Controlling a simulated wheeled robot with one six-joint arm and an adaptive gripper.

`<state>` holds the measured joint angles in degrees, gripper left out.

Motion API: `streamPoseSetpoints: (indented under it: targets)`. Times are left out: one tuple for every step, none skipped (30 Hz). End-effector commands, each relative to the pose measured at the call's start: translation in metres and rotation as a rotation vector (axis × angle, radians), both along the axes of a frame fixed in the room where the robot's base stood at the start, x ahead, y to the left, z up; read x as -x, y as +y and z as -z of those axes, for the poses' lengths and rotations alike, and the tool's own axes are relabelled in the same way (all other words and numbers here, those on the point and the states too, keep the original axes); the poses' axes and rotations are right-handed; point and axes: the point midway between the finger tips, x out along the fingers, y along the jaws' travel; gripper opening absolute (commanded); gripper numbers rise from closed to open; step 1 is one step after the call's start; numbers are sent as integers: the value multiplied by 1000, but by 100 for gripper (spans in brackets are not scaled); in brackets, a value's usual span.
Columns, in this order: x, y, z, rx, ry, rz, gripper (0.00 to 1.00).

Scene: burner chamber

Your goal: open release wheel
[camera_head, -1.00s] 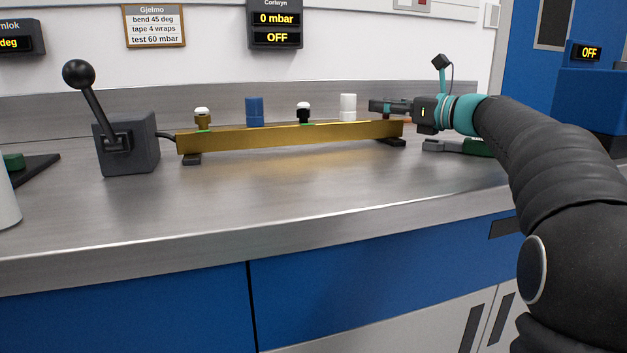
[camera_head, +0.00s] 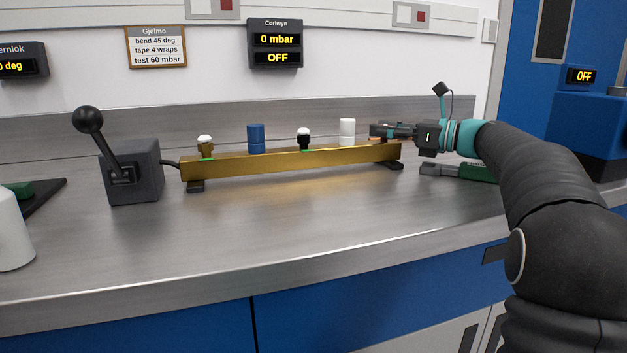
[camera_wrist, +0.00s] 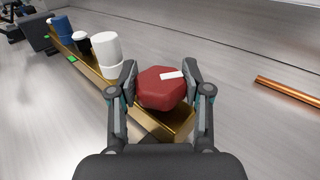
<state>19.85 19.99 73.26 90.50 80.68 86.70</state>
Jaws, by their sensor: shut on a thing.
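The release wheel, a dark red knob (camera_wrist: 160,88) with a white mark on its top, sits at the near end of the brass manifold bar in the wrist view. My gripper (camera_wrist: 161,84) is around the knob, one finger on each side, shut on it. In the head view my gripper (camera_head: 378,132) is at the right end of the brass bar (camera_head: 290,162), and it hides the knob there.
On the bar stand a brass fitting (camera_head: 205,150), a blue cap (camera_head: 256,138), a black-and-white knob (camera_head: 304,139) and a white cap (camera_head: 347,131). A lever box (camera_head: 133,172) stands left. A copper rod (camera_wrist: 288,91) lies beside the bar. The front bench is clear.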

Motion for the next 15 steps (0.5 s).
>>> streamPoseSetpoints:
  targets:
    - [-1,0,-3,-1,2,-9,0]
    - [-1,0,-3,-1,2,-15,0]
    - [-1,0,-3,0,1,-23,0]
    - [-1,0,-3,0,1,-29,0]
    - [-1,0,-3,0,1,-34,0]
    - [-1,0,-3,0,1,-42,0]
    - [-1,0,-3,0,1,-49,0]
    - [-1,0,-3,0,1,-54,0]
    - [-1,0,-3,0,1,-61,0]
    - [0,0,-3,-1,0,-67,0]
    - [0,0,-3,-1,0,-74,0]
    - [-1,0,-3,-1,0,-86,0]
    - [-2,0,-2,-2,1,-102,0]
    - [-1,0,-2,-2,1,-120,0]
    - [-1,0,-3,-1,0,-140,0]
